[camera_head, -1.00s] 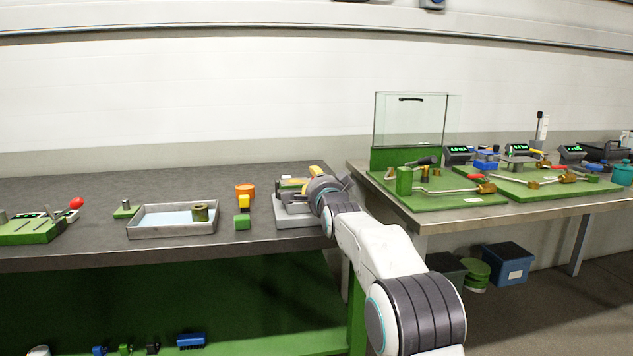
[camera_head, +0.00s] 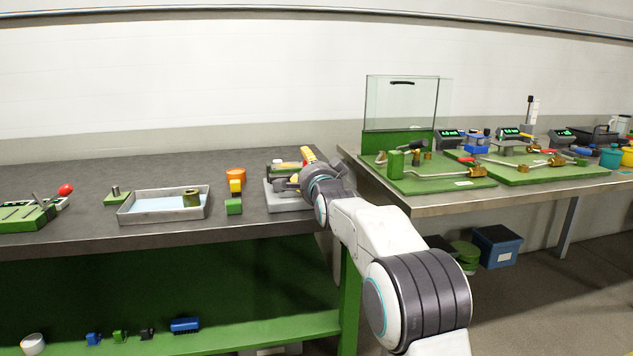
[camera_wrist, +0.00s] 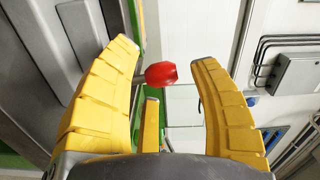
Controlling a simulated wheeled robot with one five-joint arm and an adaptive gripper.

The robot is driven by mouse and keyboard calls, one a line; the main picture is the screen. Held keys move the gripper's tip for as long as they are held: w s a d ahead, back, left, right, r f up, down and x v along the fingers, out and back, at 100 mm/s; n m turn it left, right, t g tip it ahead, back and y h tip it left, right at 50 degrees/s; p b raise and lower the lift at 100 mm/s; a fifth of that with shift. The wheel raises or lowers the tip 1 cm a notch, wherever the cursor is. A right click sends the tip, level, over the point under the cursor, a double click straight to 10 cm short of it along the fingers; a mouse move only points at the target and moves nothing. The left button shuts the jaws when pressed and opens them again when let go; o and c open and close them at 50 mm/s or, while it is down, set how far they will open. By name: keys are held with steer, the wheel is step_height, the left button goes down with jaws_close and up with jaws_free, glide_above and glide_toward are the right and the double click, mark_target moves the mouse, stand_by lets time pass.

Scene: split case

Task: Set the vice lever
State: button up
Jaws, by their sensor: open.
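The vice (camera_head: 288,197) is a grey block-like unit at the right end of the dark bench in the head view. My gripper (camera_head: 297,168) is over it and hides much of it. In the wrist view my gripper (camera_wrist: 163,55) is open, with its yellow fingers wide apart. A red knob (camera_wrist: 161,74) on a thin metal rod shows between the fingers, apart from both of them. It looks like the end of the vice lever; whether it lies within the fingers' depth or beyond is hard to tell.
A second table (camera_head: 430,202) with a clear panel (camera_head: 402,103) stands close on the right.

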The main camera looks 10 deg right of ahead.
steer(key=s, duration=0.9)
steer(key=shift+s, duration=0.4)
steer(key=s+r+n+g+p, duration=0.2)
steer(key=s+n+g+p, duration=0.3)
steer(key=s+p, duration=0.5)
steer(key=s+r+n+g+p, duration=0.3)
steer(key=s+p, duration=0.8)
steer(key=s, duration=0.7)
steer(key=s+r+n+g+p, duration=0.3)
steer(key=s+n+g+p, duration=0.3)
steer(key=s+p, duration=0.4)
steer(key=s+d+n, duration=0.1)
steer(key=s, duration=0.3)
steer(key=shift+s+n+g, duration=0.2)
steer(key=shift+n+g, duration=0.1)
